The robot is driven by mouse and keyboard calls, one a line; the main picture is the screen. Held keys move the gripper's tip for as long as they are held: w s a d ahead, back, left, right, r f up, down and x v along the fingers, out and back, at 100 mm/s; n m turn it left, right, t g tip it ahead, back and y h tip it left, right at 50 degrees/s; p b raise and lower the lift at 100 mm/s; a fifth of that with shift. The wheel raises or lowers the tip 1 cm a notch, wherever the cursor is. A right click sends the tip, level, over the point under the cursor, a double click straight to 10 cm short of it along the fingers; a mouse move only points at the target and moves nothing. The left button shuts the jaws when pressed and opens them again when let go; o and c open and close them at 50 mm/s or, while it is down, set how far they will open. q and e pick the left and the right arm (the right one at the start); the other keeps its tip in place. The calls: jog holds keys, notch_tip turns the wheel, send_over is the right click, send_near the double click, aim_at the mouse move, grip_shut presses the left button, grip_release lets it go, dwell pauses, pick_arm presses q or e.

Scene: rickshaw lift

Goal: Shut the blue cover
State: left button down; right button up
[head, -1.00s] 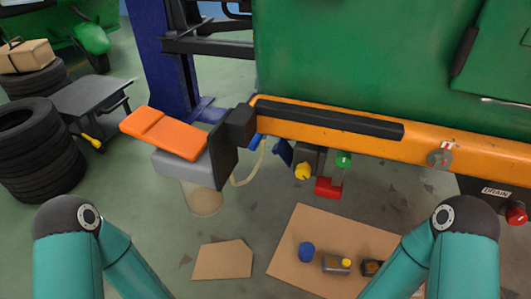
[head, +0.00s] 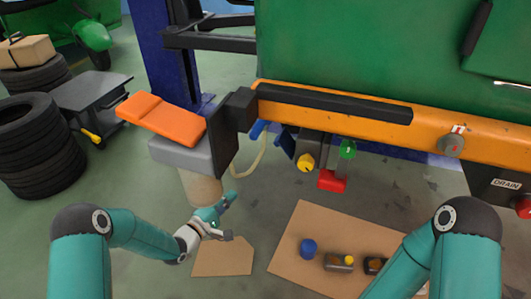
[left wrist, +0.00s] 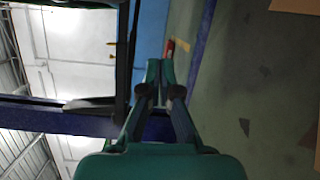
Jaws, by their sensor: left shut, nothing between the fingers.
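A small dark-blue flap (head: 285,142), which looks like the blue cover, stands tilted out at the left of a dark box (head: 313,142) under the orange beam. My left gripper (head: 231,199) is below and left of the flap, apart from it, in front of the pale cylinder. In the left wrist view its fingers (left wrist: 160,72) are together with nothing between them. I cannot pick out the flap surely in the left wrist view. My right arm shows at the lower right, but its gripper is out of view.
A yellow knob (head: 306,163), a red block (head: 332,181) and a green knob (head: 348,148) sit by the dark box. A pale hose (head: 254,160) hangs left of the flap. Cardboard (head: 300,222) with a blue cap (head: 308,248) lies on the floor. An orange-topped step (head: 165,119) stands left.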

aim_at(284, 145)
pick_arm(q)
notch_tip(284, 145, up, 9)
jog(key=h+b, duration=0.1)
jog(key=h, duration=0.7)
jog(key=w+d+r+g+p, duration=0.1)
jog(key=d+r+p, duration=0.1)
jog(key=d, duration=0.3)
jog(key=w+d+r+h+p, duration=0.1)
jog(key=w+d+r+p, duration=0.1)
jog(key=d+r, duration=0.3)
jog(key=shift+w+d+r+g, duration=0.3)
jog(key=shift+d+g, duration=0.1)
jog(key=shift+d, duration=0.25)
